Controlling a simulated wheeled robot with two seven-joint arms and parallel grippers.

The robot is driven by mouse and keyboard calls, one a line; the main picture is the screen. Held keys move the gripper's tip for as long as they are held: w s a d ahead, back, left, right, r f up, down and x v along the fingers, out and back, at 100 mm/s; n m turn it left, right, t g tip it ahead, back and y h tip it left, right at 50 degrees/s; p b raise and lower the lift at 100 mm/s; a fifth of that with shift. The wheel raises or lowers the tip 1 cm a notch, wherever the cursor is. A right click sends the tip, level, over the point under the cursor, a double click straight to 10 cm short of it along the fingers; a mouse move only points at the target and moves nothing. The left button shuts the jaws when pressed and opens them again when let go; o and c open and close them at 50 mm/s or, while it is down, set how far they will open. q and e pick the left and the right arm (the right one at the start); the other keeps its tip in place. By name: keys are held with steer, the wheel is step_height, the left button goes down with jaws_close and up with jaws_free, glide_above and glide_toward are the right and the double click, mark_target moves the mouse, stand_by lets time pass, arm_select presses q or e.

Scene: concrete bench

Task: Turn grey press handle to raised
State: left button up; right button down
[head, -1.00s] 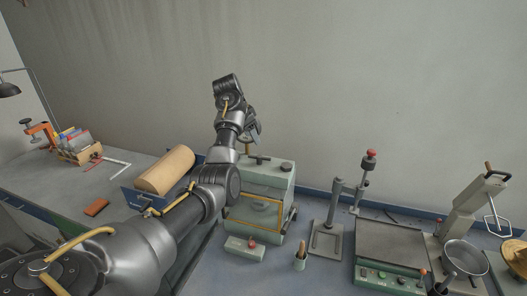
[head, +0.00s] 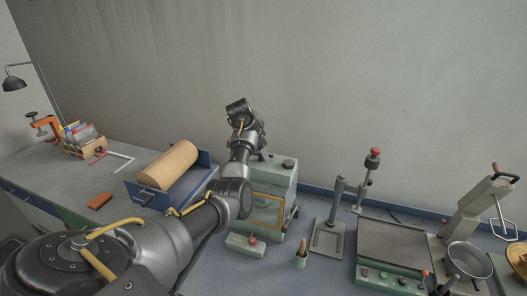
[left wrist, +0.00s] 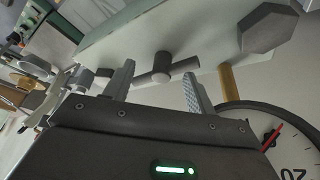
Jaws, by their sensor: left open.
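A grey press stand (head: 328,236) with an upright column stands on the bench right of the pale green cabinet. Its lever (head: 366,178) points up and ends in a red knob. My left gripper (head: 263,154) is over the cabinet's top, left of the press and apart from it, partly hidden by my arm. In the left wrist view my left gripper (left wrist: 158,73) is open. A grey T-shaped handle (left wrist: 160,70) on a pale green surface shows between and beyond its fingers; I cannot tell whether they touch. My right gripper is not in view.
The pale green cabinet (head: 276,181) stands below my left gripper. A blue tray (head: 204,160) with a tan roll is left of it. A flat grey plate unit (head: 385,246) and a pale tilted-arm device (head: 478,205) are right of the press. A round gauge (left wrist: 275,122) shows in the wrist view.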

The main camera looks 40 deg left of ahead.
arm_select(q)
steer(key=c, duration=1.2)
jaws_close()
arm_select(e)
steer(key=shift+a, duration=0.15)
arm_select(q)
steer(key=shift+f, duration=0.1)
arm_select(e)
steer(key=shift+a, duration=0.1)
